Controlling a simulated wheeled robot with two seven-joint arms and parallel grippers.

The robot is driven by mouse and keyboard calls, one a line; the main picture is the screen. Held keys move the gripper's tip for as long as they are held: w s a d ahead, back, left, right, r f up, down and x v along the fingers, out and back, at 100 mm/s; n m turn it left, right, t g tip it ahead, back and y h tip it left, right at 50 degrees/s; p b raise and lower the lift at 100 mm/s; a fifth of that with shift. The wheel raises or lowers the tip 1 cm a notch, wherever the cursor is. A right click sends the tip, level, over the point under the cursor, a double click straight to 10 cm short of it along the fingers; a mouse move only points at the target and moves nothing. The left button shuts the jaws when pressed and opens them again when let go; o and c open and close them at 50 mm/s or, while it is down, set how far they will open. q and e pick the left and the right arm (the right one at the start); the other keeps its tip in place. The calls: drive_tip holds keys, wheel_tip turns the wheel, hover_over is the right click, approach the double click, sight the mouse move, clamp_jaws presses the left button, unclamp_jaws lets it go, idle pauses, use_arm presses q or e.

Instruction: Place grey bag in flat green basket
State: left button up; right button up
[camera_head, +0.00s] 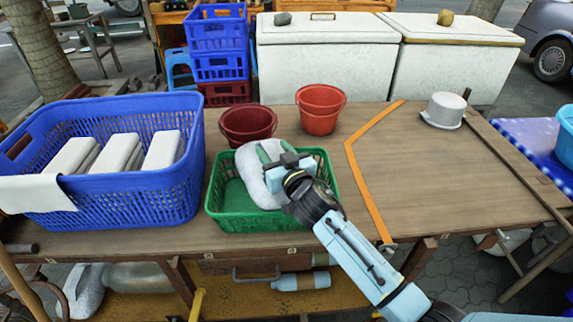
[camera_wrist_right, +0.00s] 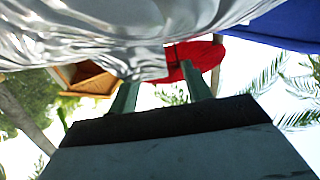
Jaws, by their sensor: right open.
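The grey bag (camera_head: 254,178) is pale and rounded. It sits inside the flat green basket (camera_head: 232,222), near its middle, with its top above the back rim. Whether it rests fully on the basket floor is hard to tell. My right gripper (camera_head: 274,154) is over the basket at the bag's upper right side, with its green fingers apart and close to the bag. In the right wrist view the bag (camera_wrist_right: 110,35) fills the top, shiny and wrinkled, just beyond the spread fingers (camera_wrist_right: 160,90). My left gripper is not in view.
A large blue basket (camera_head: 130,195) with several white packs stands left of the green one. A dark red bucket (camera_head: 248,123) and an orange-red bucket (camera_head: 320,110) stand behind it. An orange strip (camera_head: 363,180) and a pale pot (camera_head: 444,110) lie right; the table between them is clear.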

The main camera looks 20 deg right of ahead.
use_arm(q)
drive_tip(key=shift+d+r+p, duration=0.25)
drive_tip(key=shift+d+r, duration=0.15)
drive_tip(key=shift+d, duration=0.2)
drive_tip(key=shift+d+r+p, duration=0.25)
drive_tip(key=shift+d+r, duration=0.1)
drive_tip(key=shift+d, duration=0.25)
use_arm(e)
drive_tip(key=s+d, duration=0.2)
drive_tip(key=s, duration=1)
drive_tip(key=shift+r, duration=0.3)
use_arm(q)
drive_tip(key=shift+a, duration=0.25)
use_arm(e)
drive_tip(key=shift+w, duration=0.1)
